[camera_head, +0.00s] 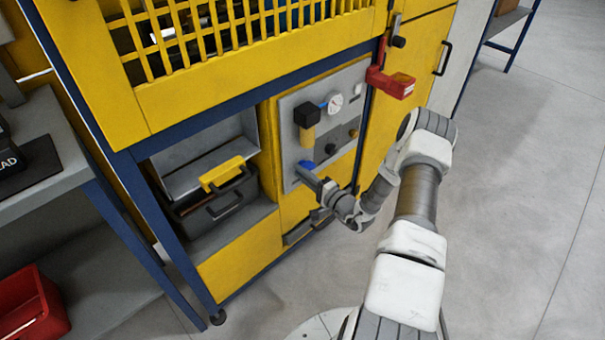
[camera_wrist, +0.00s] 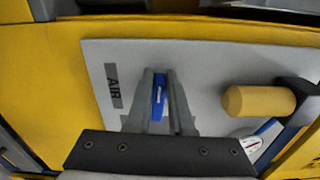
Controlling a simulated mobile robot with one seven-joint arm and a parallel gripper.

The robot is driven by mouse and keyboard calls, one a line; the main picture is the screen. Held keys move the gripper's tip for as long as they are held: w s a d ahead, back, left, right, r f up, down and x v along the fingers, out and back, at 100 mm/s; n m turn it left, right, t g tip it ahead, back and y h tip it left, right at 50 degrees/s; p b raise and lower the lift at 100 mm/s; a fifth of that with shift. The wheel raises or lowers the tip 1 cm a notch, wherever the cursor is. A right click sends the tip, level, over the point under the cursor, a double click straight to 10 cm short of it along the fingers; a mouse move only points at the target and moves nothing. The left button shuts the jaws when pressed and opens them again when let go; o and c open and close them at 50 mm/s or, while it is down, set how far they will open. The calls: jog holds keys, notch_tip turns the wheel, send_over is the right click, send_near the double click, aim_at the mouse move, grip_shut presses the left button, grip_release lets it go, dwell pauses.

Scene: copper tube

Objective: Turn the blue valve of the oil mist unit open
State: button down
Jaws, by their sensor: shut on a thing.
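The blue valve (camera_head: 307,165) is on the lower left of the grey oil mist unit panel (camera_head: 290,127). My gripper (camera_head: 302,172) reaches it from the front right and covers part of it. In the wrist view, my gripper (camera_wrist: 163,78) has its two fingers on either side of the blue valve handle (camera_wrist: 159,95) and is shut on it. The handle lies lengthwise between the fingers, and its base is partly hidden. A label reading AIR (camera_wrist: 113,86) is beside the handle on the panel.
A black and yellow filter (camera_head: 307,122) and a round gauge (camera_head: 334,103) stick out above the valve. A red bracket (camera_head: 390,82) juts out at the upper right. A toolbox (camera_head: 215,190) sits in the open bay to the left. The floor at right is clear.

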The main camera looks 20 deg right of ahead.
jog(key=shift+d+f+n, duration=0.1)
jog(key=shift+f+n, duration=0.05)
jog(key=shift+n, duration=0.35)
jog(key=c, duration=0.8)
grip_release()
jog(key=shift+s, duration=0.15)
jog(key=p+v, duration=0.3)
jog(key=v, duration=1.4)
